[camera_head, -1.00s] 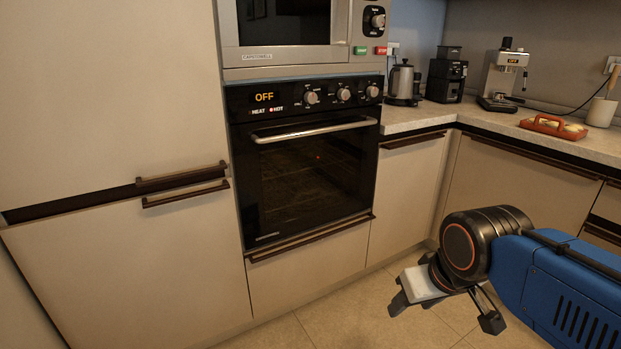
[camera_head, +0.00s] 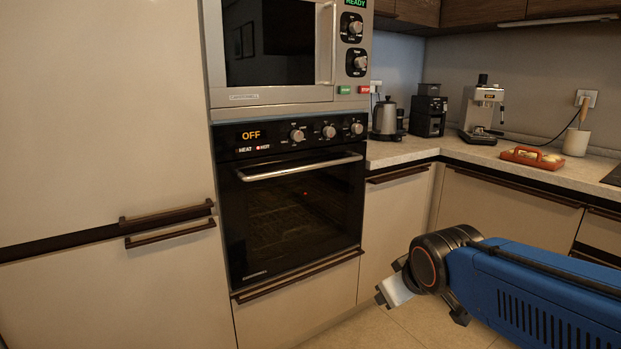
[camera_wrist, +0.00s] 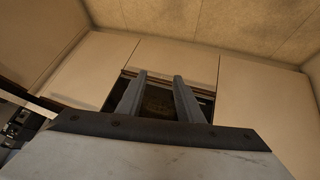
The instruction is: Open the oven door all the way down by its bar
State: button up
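The built-in oven door (camera_head: 300,215) is black glass and stands shut and upright, left of centre in the head view. Its silver bar (camera_head: 300,167) runs across the top of the door, below the knobs. My gripper (camera_head: 388,286) is to the right of the oven and lower than the bar, apart from both. In the wrist view my gripper (camera_wrist: 158,80) shows two separated fingers with nothing between them. The dark oven front (camera_wrist: 158,103) appears beyond and between the fingers. The bar cannot be made out there.
The oven's panel (camera_head: 290,135) reads OFF. A microwave (camera_head: 285,50) sits above it. Drawer handles (camera_head: 300,275) and cabinet handles (camera_head: 168,222) stick out nearby. The counter (camera_head: 430,148) at right holds a kettle (camera_head: 386,118), coffee machine and red tray (camera_head: 532,157). Floor in front is clear.

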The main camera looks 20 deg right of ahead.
jog(key=w+d+r+n+t, duration=0.1)
jog(key=w+r+n+t, duration=0.25)
jog(key=w, duration=0.65)
jog(key=w+d+r+n+t, duration=0.25)
jog(key=w+r+n, duration=0.2)
jog(key=w, duration=0.65)
jog(key=n+t+y, duration=0.6)
jog(key=n+y, duration=0.1)
jog(key=n, duration=0.4)
send_near(313, 168)
jog(key=x, duration=1)
jog(key=shift+w+a, duration=0.2)
jog(key=shift+w, duration=0.15)
grip_shut()
